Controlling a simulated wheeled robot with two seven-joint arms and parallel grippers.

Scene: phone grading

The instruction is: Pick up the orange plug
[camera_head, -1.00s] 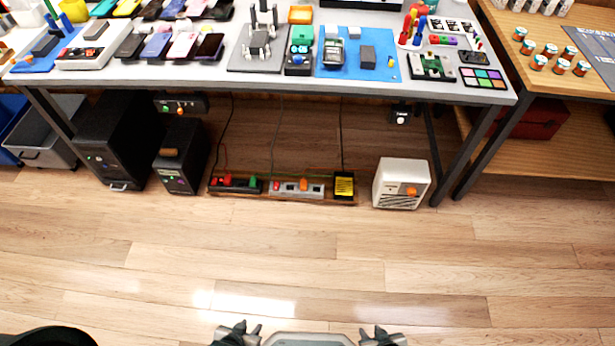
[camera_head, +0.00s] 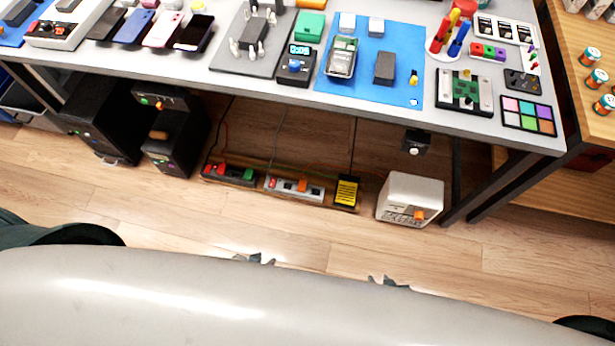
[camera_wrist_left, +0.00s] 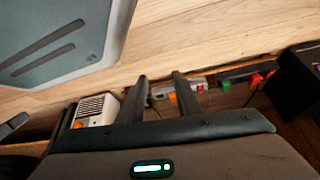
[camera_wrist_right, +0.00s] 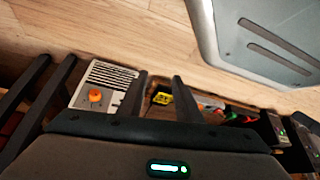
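The orange plug (camera_head: 302,184) sits in a white power strip (camera_head: 286,190) on the floor under the bench. In the left wrist view a small orange patch (camera_wrist_left: 172,97) shows on the strip between my fingers. My left gripper (camera_head: 254,259) and right gripper (camera_head: 388,282) show only as dark tips above my body's edge, on the near side of the strip and apart from it. The wrist views show left fingers (camera_wrist_left: 160,82) and right fingers (camera_wrist_right: 158,85) spread, with nothing held. An orange part (camera_head: 419,215) also shows on a white box (camera_head: 410,195).
A strip with red and green plugs (camera_head: 229,174) is left of the white one; a black-and-yellow box (camera_head: 347,190) is right. Dark cabinets (camera_head: 176,145) stand further left. Floor (camera_head: 320,235) in front is clear.

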